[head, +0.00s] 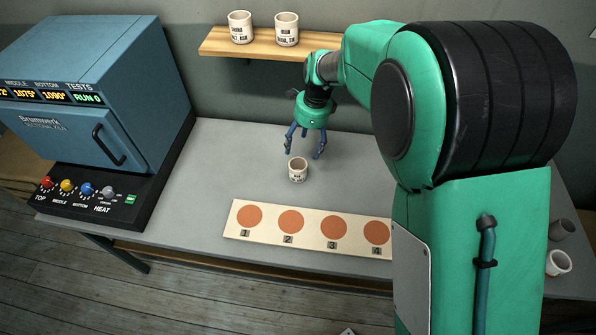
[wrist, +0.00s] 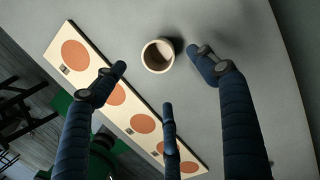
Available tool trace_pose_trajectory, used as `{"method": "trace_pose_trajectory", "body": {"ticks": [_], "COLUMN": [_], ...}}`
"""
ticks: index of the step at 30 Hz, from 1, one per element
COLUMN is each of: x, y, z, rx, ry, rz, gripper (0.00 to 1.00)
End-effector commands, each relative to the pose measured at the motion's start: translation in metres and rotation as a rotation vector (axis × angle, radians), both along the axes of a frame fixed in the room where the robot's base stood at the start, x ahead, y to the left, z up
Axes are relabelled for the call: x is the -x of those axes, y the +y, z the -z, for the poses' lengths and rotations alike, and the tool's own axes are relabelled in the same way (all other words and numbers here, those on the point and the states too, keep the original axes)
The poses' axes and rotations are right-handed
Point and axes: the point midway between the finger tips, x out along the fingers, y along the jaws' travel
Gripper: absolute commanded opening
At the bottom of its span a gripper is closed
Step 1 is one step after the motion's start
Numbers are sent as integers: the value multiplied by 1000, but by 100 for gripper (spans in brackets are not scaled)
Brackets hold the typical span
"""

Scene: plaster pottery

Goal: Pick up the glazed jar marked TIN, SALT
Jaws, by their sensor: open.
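A small pale jar (head: 298,170) stands upright on the grey table, behind the strip of numbered discs. Its dark label is too small to read surely, so I cannot tell whether it says TIN, SALT. My gripper (head: 304,152) hangs just above and behind this jar, with its blue fingers spread and empty. In the wrist view the jar (wrist: 158,56) shows its open mouth between the spread fingers of my gripper (wrist: 165,72), apart from them. Two more labelled jars, a left one (head: 240,27) and a right one (head: 287,29), stand on the shelf; their small labels are not clearly legible.
The pale strip (head: 265,238) with orange numbered discs lies in front of the jar. A blue kiln (head: 85,90) stands at the left. The wooden shelf (head: 225,46) is on the back wall. Cups (head: 558,263) stand at the right edge. Table around the jar is clear.

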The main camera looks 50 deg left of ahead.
Motion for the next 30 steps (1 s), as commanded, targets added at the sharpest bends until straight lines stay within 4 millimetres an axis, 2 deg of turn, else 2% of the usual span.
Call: {"method": "trace_pose_trajectory", "body": {"ticks": [8, 22, 30], "x": [1, 9, 10], "y": [1, 7, 8], "z": [12, 76, 85], "rx": [1, 1, 0], "ry": [1, 1, 0], "rz": [0, 0, -1], "gripper": [72, 72, 72]}}
